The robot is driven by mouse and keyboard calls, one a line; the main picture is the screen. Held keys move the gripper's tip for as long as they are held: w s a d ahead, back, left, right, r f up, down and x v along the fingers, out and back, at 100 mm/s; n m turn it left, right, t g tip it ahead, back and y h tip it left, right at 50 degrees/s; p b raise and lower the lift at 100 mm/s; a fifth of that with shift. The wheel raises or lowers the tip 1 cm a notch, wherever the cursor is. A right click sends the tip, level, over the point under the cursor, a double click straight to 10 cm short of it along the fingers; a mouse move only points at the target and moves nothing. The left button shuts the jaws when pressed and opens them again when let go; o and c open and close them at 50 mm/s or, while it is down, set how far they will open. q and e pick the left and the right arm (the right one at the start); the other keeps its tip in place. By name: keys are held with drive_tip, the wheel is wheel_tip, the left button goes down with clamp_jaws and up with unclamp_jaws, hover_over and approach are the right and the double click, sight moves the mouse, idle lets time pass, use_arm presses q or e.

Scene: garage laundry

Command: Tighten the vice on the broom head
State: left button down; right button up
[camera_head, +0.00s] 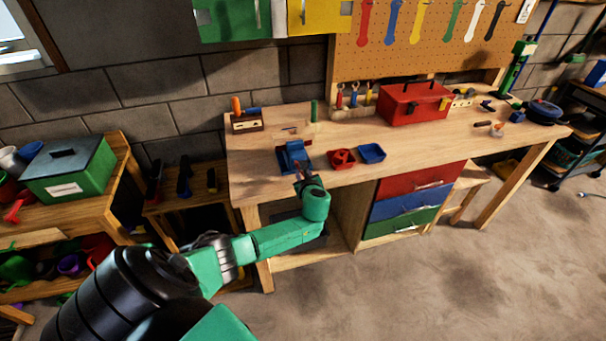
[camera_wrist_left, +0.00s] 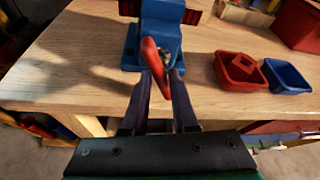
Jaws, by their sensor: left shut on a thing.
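The blue vice (camera_head: 293,155) stands at the front left edge of the wooden workbench. It is at the top middle of the left wrist view (camera_wrist_left: 160,36), and its red handle (camera_wrist_left: 155,66) points toward me, tilted. My left gripper (camera_head: 301,176) is at the front of the vice. In the left wrist view its two dark fingers (camera_wrist_left: 162,78) are on either side of the red handle, shut on it. Dark red pieces (camera_wrist_left: 192,16) show at both sides of the vice top; I cannot tell whether they are the broom head. My right gripper is not in view.
A red bin (camera_head: 341,158) with a red block in it and a blue bin (camera_head: 372,153) stand right of the vice. A red toolbox (camera_head: 414,104) is farther back. Drawers (camera_head: 406,208) sit under the bench. A green box (camera_head: 70,170) is on the left shelf.

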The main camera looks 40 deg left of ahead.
use_arm(q)
drive_tip(key=shift+s+d+f, duration=0.1)
drive_tip(key=shift+f, duration=0.2)
idle(0.4)
drive_tip(key=c, duration=0.8)
unclamp_jaws()
drive_tip(key=shift+c, duration=0.2)
drive_tip(key=shift+r, duration=0.25)
drive_tip(key=v, duration=1.4)
drive_tip(key=shift+s+d, duration=0.2)
drive_tip(key=shift+d, duration=0.15)
drive_tip(key=shift+r, duration=0.1)
